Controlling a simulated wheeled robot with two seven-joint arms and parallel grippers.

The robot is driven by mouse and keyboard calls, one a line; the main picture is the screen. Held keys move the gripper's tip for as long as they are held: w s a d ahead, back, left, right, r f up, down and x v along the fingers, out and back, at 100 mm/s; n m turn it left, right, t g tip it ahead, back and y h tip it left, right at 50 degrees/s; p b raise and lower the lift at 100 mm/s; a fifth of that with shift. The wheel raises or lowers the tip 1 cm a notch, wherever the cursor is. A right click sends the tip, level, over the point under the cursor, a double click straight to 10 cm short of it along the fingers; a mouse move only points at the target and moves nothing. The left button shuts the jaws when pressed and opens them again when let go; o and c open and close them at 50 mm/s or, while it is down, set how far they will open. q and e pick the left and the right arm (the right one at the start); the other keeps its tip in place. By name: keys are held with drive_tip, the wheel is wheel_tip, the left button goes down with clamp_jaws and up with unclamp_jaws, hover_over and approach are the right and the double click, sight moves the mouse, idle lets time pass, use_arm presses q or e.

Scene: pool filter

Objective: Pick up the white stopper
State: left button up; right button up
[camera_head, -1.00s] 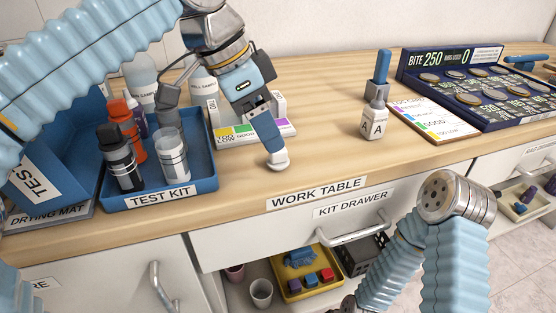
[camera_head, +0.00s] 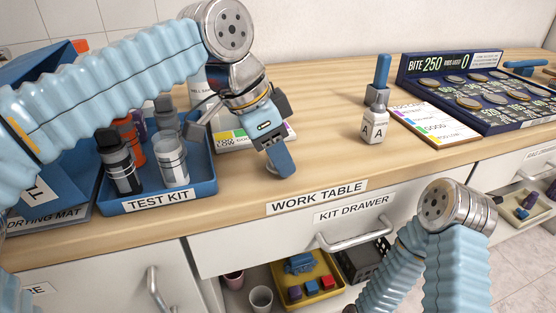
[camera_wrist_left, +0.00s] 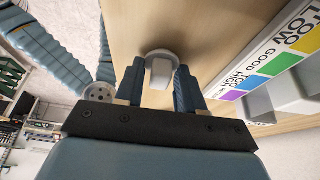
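The white stopper (camera_wrist_left: 161,68) stands on the wooden work table. In the left wrist view it shows as a wide round cap with a narrower block toward me. My left gripper (camera_wrist_left: 160,82) is open, with one blue finger on each side of that block and narrow gaps; I cannot make out contact. In the head view my left gripper (camera_head: 280,168) points down near the table's front edge, and its finger hides most of the stopper. My right arm is at the lower right, but its gripper is not in view.
A blue test kit tray (camera_head: 205,181) with several bottles stands left of my left gripper. A colour chart stand (camera_head: 232,140) is just behind it. A bottle marked A (camera_head: 375,125) stands to the right. The table between is clear. An open drawer with a yellow tray (camera_head: 328,290) lies below.

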use_arm(q)
drive_tip(key=shift+c, duration=0.8)
